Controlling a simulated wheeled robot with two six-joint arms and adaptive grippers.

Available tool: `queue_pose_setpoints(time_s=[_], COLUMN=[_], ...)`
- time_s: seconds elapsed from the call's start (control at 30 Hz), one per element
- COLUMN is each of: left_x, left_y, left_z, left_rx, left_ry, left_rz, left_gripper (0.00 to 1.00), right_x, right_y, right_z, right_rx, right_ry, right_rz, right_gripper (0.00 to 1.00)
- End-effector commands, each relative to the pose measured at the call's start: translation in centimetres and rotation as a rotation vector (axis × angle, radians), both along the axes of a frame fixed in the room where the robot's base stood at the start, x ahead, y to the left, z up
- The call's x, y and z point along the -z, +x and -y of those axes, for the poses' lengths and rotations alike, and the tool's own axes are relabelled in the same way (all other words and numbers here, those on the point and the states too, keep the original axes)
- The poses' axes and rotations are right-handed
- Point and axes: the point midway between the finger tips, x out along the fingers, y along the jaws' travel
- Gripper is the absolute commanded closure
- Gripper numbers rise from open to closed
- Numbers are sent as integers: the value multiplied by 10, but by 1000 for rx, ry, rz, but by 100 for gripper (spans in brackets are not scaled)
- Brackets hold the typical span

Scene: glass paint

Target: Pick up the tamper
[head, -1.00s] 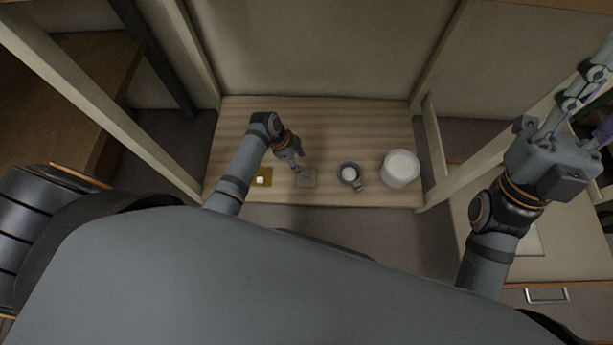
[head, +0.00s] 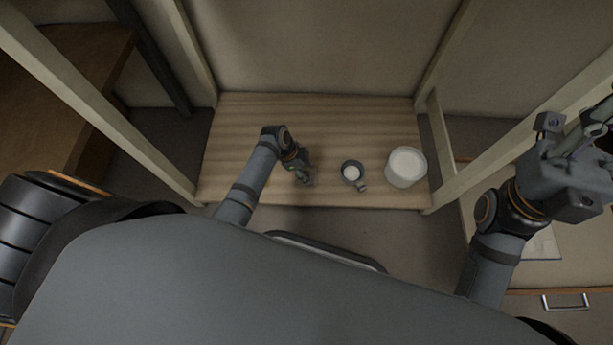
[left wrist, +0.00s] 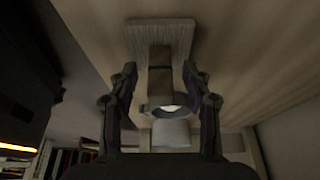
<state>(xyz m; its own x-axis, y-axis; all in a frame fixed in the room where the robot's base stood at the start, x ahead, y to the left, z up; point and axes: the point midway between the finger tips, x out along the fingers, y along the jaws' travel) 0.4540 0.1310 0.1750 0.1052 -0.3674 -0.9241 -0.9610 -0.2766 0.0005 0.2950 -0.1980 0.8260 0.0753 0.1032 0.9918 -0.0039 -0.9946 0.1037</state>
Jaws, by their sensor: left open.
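What looks like the tamper shows in the left wrist view (left wrist: 160,35), with a wide grey ridged base and a narrower dark grip. My left gripper (left wrist: 160,80) is open, with one finger on either side of the grip; I see no clear contact. In the head view, the left gripper (head: 305,174) is low over the table's front half and hides most of the tamper. My right gripper (head: 592,125) is far to the right, away from the table; its fingertips are not clear.
On the wooden table (head: 235,130), a grey mug (head: 352,173) with white contents stands right of my left gripper, and a white tub (head: 405,167) stands farther right. The table's back half is clear. Pale posts (head: 432,145) rise at its sides. A drawer unit (head: 565,302) is at right.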

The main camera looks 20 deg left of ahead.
Motion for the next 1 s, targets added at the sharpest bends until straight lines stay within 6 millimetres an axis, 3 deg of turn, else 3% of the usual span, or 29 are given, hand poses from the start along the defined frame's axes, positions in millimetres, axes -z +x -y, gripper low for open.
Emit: queue_pose_setpoints(time_s=[0.07, 0.4, 0.77, 1.0], left_x=[-1, -1, -3, -35], left_y=[0, 0, 0, 1], left_z=[0, 0, 0, 0], left_rx=[0, 0, 0, 1], left_ry=[0, 0, 0, 0], left_rz=[0, 0, 1, 3], left_gripper=[54, 100, 100, 100], right_x=[-1, -2, -3, -24], right_y=[0, 0, 0, 0], right_z=[0, 0, 0, 1], right_rx=[0, 0, 0, -7], right_ry=[0, 0, 0, 5], right_rz=[1, 1, 0, 1], right_gripper=[66, 66, 66, 66])
